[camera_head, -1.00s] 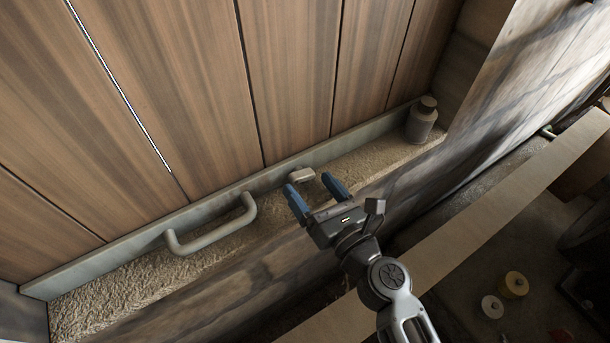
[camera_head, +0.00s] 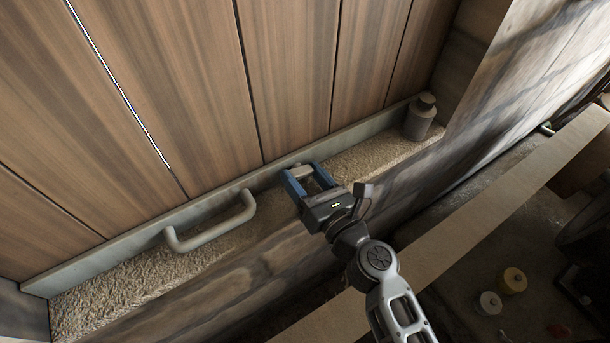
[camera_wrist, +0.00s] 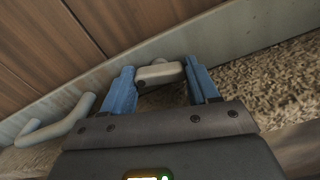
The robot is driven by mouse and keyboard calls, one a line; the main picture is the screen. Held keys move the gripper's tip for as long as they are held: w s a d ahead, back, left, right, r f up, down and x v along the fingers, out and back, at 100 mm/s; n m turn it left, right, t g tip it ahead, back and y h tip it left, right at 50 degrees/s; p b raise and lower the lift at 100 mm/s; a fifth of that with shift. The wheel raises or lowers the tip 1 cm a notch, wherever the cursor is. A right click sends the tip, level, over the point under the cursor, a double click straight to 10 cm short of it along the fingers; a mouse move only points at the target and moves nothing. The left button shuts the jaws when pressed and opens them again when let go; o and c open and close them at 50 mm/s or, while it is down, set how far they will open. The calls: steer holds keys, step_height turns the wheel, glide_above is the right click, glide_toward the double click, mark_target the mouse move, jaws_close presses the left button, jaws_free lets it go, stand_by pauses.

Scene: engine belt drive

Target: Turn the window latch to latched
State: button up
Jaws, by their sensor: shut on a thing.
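The window latch (camera_wrist: 160,72) is a small, pale, rounded block on the grey rail at the foot of the wooden boards. In the head view the latch (camera_head: 301,171) is partly covered by my fingers. My gripper (camera_head: 307,178) reaches it from the lower right, with its blue fingers on either side of it. In the wrist view my gripper (camera_wrist: 160,78) is shut on the latch, one finger at each end. Part of the latch runs back toward the rail.
A grey bar handle (camera_head: 212,228) stands out from the rail to the left of the latch. A grey bottle-like container (camera_head: 420,118) stands on the rough ledge (camera_head: 375,156) at the right. A yellow and a white spool lie far below at the right.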

steer(key=shift+c, duration=1.2)
steer(key=shift+f+n+b, duration=0.1)
steer(key=shift+n+b, duration=0.3)
steer(key=shift+n, duration=1.1)
steer(key=o, duration=1.1)
steer(key=shift+c, duration=0.2)
